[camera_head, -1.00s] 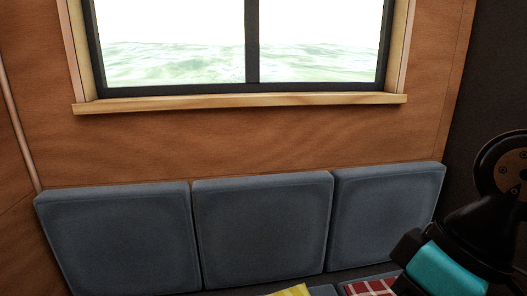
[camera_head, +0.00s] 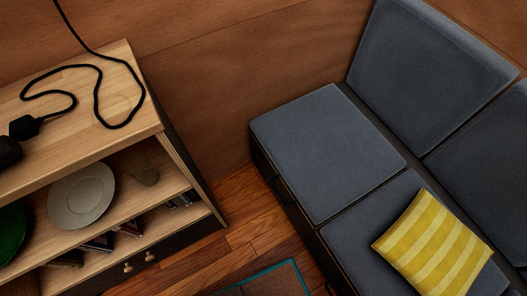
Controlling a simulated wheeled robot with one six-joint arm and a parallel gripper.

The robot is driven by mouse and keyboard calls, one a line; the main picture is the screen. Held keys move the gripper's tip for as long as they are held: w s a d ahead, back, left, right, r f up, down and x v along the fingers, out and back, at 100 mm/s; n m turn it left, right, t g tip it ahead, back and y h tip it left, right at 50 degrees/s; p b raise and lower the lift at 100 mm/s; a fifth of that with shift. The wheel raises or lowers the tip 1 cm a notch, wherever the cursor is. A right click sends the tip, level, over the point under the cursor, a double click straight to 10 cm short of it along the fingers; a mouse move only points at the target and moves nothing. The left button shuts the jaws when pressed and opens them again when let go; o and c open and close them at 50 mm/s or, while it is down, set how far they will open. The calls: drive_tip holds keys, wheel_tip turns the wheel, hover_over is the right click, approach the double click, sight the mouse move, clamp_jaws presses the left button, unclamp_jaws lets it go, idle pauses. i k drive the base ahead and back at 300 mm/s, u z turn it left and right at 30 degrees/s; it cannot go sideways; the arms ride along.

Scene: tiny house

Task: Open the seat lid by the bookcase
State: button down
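The seat lid by the bookcase is the grey cushioned seat section (camera_head: 325,150) at the end of the bench, nearest the shelf unit. It lies flat and looks closed. A dark handle (camera_head: 283,190) shows on the front face below it. The wooden bookcase (camera_head: 110,150) stands at the left, with plates on its shelf. My gripper is not in view now.
A yellow striped pillow (camera_head: 432,245) lies on the neighbouring seat section. Grey back cushions (camera_head: 430,75) line the wall. A black cable (camera_head: 98,90) lies on the bookcase top. Wooden floor (camera_head: 245,225) is clear between bookcase and bench, with a teal-edged rug (camera_head: 270,282) in front.

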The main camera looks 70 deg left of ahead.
sight(328, 156)
drive_tip(key=u, duration=1.95)
drive_tip(key=k, duration=0.5)
drive_tip(key=z, duration=3.3)
drive_tip(key=k, duration=0.75)
drive_tip(key=u, duration=0.9)
